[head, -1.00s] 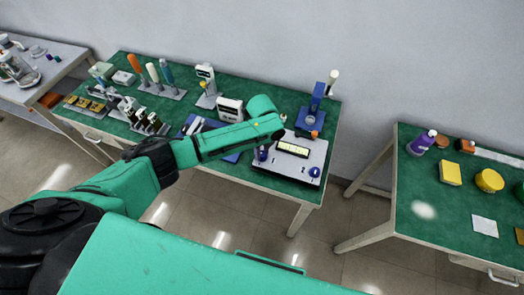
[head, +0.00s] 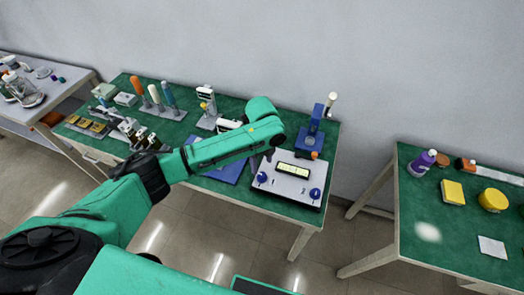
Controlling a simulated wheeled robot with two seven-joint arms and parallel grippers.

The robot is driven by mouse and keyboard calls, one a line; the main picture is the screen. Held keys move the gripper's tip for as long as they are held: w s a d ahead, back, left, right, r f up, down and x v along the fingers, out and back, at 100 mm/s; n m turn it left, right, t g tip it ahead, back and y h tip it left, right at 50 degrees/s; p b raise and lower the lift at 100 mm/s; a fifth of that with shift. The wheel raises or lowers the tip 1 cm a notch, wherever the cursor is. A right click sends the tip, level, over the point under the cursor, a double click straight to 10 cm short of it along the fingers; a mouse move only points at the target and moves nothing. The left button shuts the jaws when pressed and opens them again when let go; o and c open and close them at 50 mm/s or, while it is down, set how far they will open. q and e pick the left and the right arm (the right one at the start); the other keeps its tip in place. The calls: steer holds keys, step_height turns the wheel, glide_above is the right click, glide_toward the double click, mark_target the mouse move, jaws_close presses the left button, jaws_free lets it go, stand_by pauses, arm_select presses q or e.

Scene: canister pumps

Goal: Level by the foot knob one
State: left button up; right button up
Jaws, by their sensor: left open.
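A light grey levelling plate (head: 284,186) lies near the front right of the green-topped middle table. A pale yellow bubble vial (head: 294,170) is set in its middle; the bubble is too small to read. A blue foot knob (head: 262,177) is at the plate's left front and another blue foot knob (head: 315,193) at its right front. My left gripper (head: 267,156) points down over the plate's back left corner, behind the left knob, mostly hidden by my green wrist. It is open; I see nothing held. Contact with the plate cannot be told. My right gripper is not in view.
A blue stand (head: 314,128) with a small orange part is just behind the plate. A blue tray (head: 230,171) lies left of it under my arm. Screwdrivers in a rack (head: 155,100) stand further left. A separate table (head: 420,215) is at right.

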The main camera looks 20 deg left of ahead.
mark_target(262, 174)
arm_select(q)
step_height(262, 174, up, 8)
steer(key=b, duration=0.1)
stand_by(0.4)
